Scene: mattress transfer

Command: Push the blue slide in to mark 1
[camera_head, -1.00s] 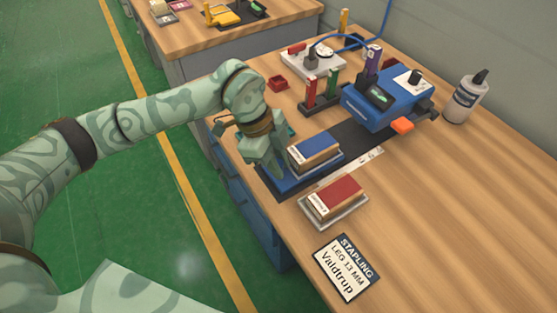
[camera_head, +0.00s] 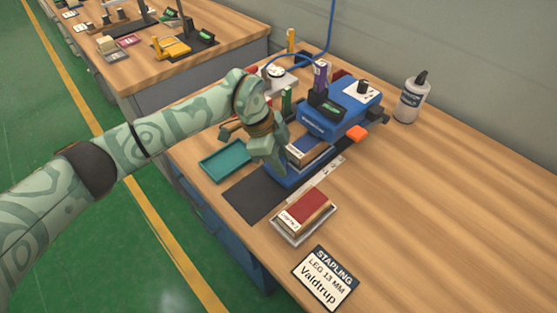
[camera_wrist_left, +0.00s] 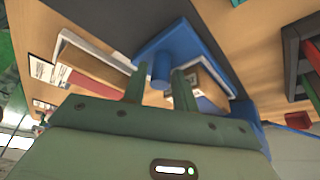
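The blue slide (camera_head: 285,181) lies on the dark track (camera_head: 254,196), its far end close to the blue stapling machine (camera_head: 340,108). In the left wrist view the slide (camera_wrist_left: 190,42) has a short blue peg (camera_wrist_left: 162,68). My left gripper (camera_head: 270,160) is at the slide's near end. Its two fingers (camera_wrist_left: 160,88) stand apart on either side of the peg. A pale marked strip (camera_head: 322,171) runs along the slide; its marks are too small to read. My right gripper is out of view.
A red-covered stack (camera_head: 306,206) sits on a grey tray right of the track. A teal tray (camera_head: 226,160) lies left of it. A label card (camera_head: 325,277) lies in front, and a white bottle (camera_head: 411,98) stands behind right. The table's right side is clear.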

